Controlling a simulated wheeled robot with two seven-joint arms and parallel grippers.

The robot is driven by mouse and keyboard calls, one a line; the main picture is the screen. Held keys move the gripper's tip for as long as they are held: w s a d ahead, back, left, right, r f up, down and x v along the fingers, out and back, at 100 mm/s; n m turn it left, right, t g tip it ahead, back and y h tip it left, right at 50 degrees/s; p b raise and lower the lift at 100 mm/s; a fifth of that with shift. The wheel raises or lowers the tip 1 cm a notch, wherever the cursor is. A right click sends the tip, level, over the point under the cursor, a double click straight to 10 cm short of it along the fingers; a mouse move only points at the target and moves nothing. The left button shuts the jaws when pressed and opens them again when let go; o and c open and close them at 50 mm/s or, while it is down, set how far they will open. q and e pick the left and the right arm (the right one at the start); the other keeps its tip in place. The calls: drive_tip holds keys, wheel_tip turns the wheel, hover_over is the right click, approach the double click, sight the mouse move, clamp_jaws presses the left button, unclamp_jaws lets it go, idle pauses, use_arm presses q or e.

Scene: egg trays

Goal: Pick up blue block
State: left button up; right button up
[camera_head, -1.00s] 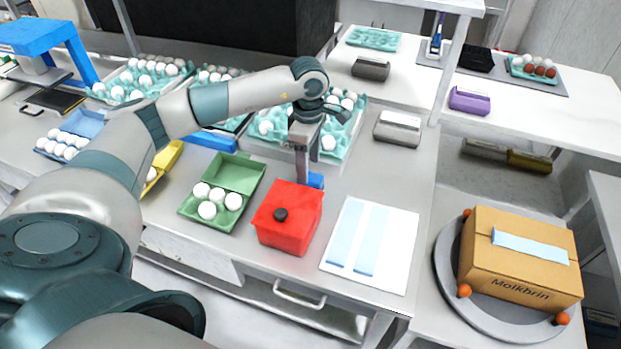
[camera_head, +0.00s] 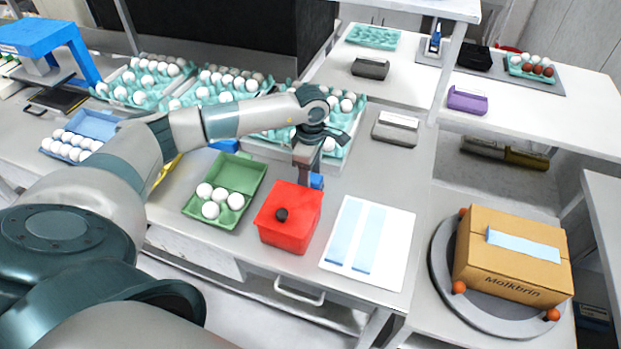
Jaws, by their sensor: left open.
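The blue block (camera_head: 317,181) is small and stands on the grey table just behind the red box (camera_head: 296,226), which hides its lower part. My left gripper (camera_head: 305,180) comes down from above, behind the red box and at the block's left side. It is open, and its fingertips are partly hidden by the box. I cannot tell whether a finger touches the block. My right gripper is not in view.
An open green egg carton (camera_head: 241,170) stands left of the red box. A white board with pale blue strips (camera_head: 384,278) lies to its right. Teal egg trays (camera_head: 345,134) stand behind my gripper. A cardboard box (camera_head: 497,279) sits on a round grey stand.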

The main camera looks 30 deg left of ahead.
use_arm(q)
drive_tip(key=shift+f, duration=0.35)
drive_tip(key=shift+c, duration=0.7)
drive_tip(key=c, duration=1)
drive_tip(key=shift+r, duration=0.2)
